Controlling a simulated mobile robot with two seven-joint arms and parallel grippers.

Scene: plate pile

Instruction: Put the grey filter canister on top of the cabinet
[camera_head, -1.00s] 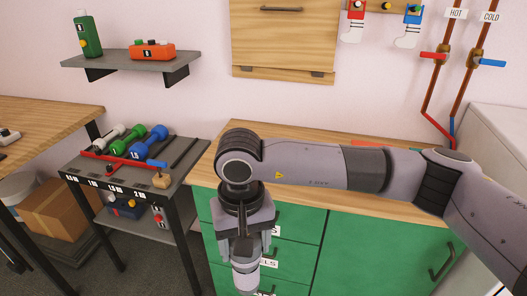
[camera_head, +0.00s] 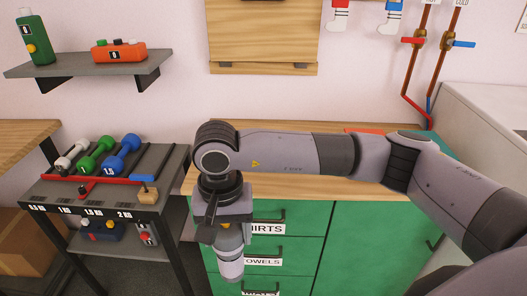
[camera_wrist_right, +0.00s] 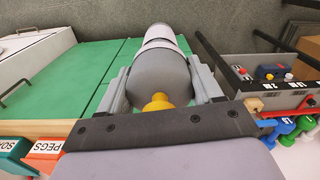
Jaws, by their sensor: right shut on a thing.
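The grey filter canister (camera_head: 231,268) hangs in front of the green cabinet's drawers in the head view, below the level of its wooden top. My right gripper (camera_head: 228,237) points down and is shut on it. In the right wrist view, the canister (camera_wrist_right: 160,72) lies between the two fingers of my right gripper (camera_wrist_right: 162,88), with its yellow knob (camera_wrist_right: 157,102) towards the palm. The cabinet (camera_head: 325,189) has a light wooden top and green fronts; my right arm hides part of the top. My left gripper is out of view.
A dark rack (camera_head: 165,165) with several dumbbells stands left of the cabinet. A wall shelf (camera_head: 60,70) holds a green bottle (camera_head: 36,42) and an orange canister (camera_head: 118,51). Red and teal boxes, PEGS (camera_wrist_right: 45,148) and SOAP (camera_wrist_right: 12,153), sit on the cabinet top.

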